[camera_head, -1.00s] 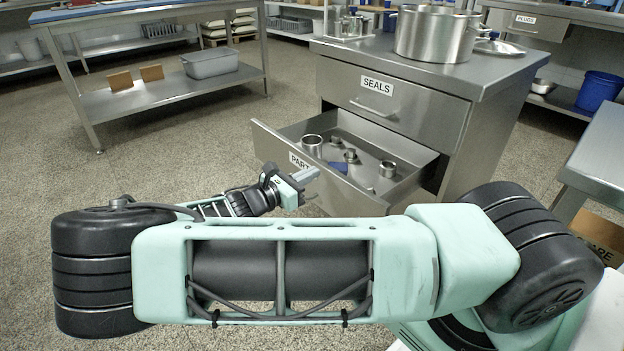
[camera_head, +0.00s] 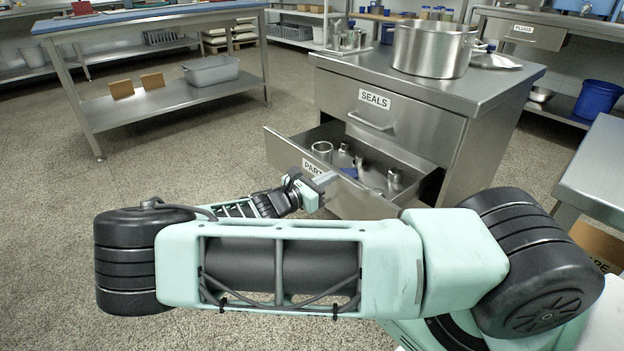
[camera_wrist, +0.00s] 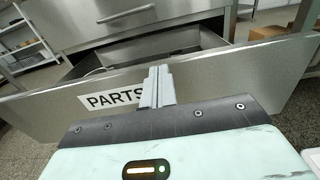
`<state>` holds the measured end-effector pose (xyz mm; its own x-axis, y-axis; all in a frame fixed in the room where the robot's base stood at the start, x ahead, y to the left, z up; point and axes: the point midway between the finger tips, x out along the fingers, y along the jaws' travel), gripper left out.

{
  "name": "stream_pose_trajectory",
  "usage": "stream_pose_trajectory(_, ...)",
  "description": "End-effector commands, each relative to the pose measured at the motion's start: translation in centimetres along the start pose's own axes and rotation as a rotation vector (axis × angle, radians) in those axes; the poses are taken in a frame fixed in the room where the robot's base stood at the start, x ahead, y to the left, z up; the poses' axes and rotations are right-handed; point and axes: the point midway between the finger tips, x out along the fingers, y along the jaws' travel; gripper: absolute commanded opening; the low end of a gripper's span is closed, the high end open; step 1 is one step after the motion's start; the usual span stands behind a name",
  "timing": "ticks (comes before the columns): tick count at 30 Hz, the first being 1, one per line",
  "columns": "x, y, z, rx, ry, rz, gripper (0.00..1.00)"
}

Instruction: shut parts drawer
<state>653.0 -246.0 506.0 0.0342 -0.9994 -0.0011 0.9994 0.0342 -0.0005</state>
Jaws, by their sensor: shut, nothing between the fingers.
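The parts drawer (camera_head: 281,154) is a steel drawer with a PARTS label, pulled partly out below the shut SEALS drawer (camera_head: 394,117). It holds several metal parts, among them a ring-like cup (camera_head: 322,151). My gripper (camera_head: 328,180) is shut and empty at the drawer's front panel, near the label. In the wrist view the panel (camera_wrist: 225,78) spans the picture. The shut fingers (camera_wrist: 158,82) point at it just right of the PARTS label (camera_wrist: 112,97) and look close or touching; I cannot tell which. The drawer's handle is not visible.
A large steel pot (camera_head: 432,48) stands on the cabinet top (camera_head: 480,84). A steel side table (camera_head: 597,165) is at the right. A wheeled-free stretch of floor (camera_head: 190,170) lies open at the left, before a workbench (camera_head: 160,98).

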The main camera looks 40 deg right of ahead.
Motion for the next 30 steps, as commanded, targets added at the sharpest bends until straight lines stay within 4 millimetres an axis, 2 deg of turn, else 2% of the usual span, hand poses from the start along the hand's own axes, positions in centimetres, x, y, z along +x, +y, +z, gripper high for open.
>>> stream_pose_trajectory(1, 1.5, -0.1, 0.7, -0.003, -0.004, -0.006, 0.0)
stream_pose_trajectory(12, 11.9, -0.2, 0.6, -0.002, -0.004, -0.005, 0.0)
stream_pose_trajectory(18, 16.9, -0.1, 0.4, -0.002, -0.003, -0.003, 0.0)
stream_pose_trajectory(24, 20.6, -0.1, 0.2, -0.001, -0.002, -0.002, 0.0)
stream_pose_trajectory(30, 22.7, 0.0, 0.2, 0.0, -0.002, -0.001, 0.0)
